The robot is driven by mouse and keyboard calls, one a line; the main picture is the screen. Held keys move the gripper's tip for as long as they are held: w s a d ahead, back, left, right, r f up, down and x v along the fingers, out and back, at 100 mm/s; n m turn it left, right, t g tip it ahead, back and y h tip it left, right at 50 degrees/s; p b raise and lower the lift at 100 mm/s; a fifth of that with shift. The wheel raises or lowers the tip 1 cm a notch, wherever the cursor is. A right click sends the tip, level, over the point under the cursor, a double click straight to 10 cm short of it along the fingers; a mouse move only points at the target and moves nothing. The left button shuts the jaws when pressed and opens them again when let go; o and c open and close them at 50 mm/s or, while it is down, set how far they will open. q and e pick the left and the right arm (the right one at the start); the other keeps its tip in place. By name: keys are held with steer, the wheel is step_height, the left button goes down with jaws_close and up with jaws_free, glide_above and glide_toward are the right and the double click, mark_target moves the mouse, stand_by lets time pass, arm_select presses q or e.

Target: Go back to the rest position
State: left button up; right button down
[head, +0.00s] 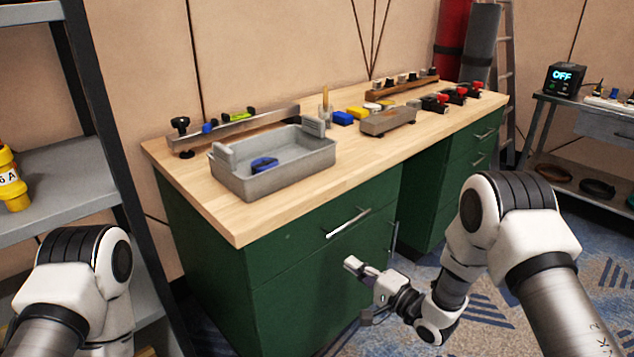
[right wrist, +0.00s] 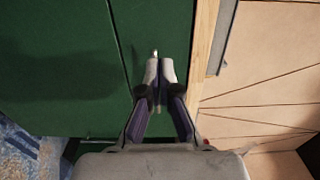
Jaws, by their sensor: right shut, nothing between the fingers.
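My right gripper (head: 358,268) hangs in front of the green cabinet of the workbench, below the tabletop, beside the drawer fronts. In the right wrist view its fingers (right wrist: 159,72) are together with nothing between them, in front of the green cabinet front (right wrist: 60,60). My left arm shows at the lower left of the head view, but its gripper is out of view.
The workbench (head: 300,205) carries a grey bin (head: 285,178) with a blue item (head: 264,164) inside and several small parts behind. A metal shelf (head: 70,180) stands close at left. A side table (head: 600,115) stands at right. Patterned carpet (head: 480,320) is open at lower right.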

steer(key=s+d+f+n+g+h, duration=0.1)
steer(key=s+d+f+g+h, duration=0.35)
steer(key=s+f, duration=0.75)
steer(key=s+d+f+n+g+h, duration=0.1)
steer(key=s+d+f+g+h, duration=0.35)
steer(key=s+f, duration=0.8)
steer(key=s+d+r+n+g+h, duration=0.25)
steer(key=s+n+g, duration=0.4)
steer(key=s, duration=0.85)
step_height(320, 180, up, 17)
steer(key=n+t+p, duration=0.1)
steer(key=p, duration=1.6)
steer(key=shift+w+r, duration=0.2)
steer(key=shift+w, duration=0.2)
